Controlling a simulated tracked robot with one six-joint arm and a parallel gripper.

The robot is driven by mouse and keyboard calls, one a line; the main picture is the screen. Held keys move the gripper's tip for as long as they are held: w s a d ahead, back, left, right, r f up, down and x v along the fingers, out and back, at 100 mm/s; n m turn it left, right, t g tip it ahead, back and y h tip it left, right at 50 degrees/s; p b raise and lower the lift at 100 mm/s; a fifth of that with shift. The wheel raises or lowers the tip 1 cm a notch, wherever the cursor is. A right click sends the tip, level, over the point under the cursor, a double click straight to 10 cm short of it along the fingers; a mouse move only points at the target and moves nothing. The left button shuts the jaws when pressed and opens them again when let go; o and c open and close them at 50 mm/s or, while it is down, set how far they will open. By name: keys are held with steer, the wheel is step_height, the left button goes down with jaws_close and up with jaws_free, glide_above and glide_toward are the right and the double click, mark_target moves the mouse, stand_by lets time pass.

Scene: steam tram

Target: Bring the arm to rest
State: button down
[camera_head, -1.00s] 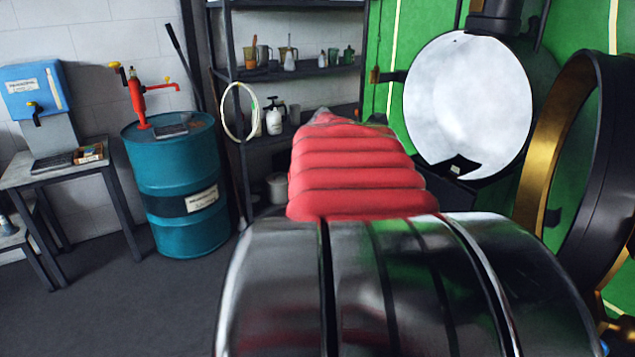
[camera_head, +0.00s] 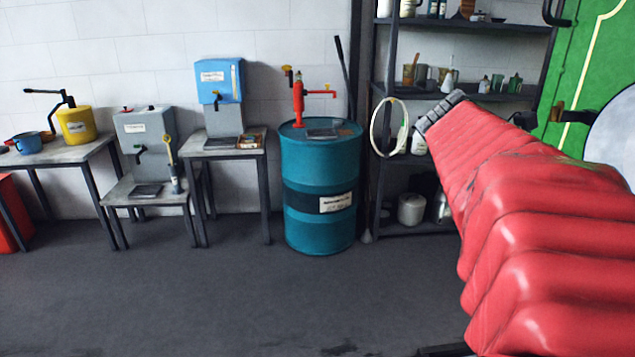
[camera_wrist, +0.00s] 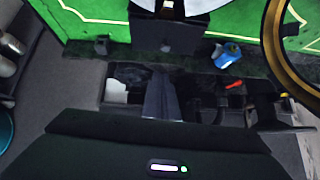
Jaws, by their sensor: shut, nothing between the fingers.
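My gripper (camera_wrist: 162,97) shows in the wrist view as dark fingers pressed together at the middle of the picture. It is shut and empty. Below it, the dark wrist housing with a small lit strip fills the lower part. In the head view my arm, in its red ribbed cover, reaches from the lower right up towards the shelves. The gripper itself cannot be made out there.
The green tram front (camera_head: 592,60) stands at right. A teal drum (camera_head: 320,170) with a red pump and a dark shelf rack (camera_head: 378,130) stand behind. Small tables (camera_head: 65,152) with dispensers line the wall. A blue container (camera_wrist: 228,54) lies near the gripper. The left floor is clear.

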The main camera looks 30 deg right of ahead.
stand_by(0.3)
steer(key=w+a+f+m+t+y, duration=0.3)
steer(key=w+a+f+m+t, duration=0.45)
steer(key=a+f+m, duration=0.6)
steer(key=w+a+f+t+y, duration=0.1)
steer(key=a+y, duration=0.1)
steer(key=a, duration=1.1)
steer(key=w+a+f+n+t+y, duration=0.1)
steer(key=a+y, duration=0.2)
steer(key=a, duration=1.1)
steer(key=shift+w+f, duration=0.25)
steer(key=shift+f, duration=0.05)
steer(key=shift+s+a+t, duration=0.1)
steer(key=shift+s+t, duration=0.05)
steer(key=shift+t, duration=0.1)
steer(key=shift+w+r, duration=0.1)
steer(key=shift+w, duration=0.1)
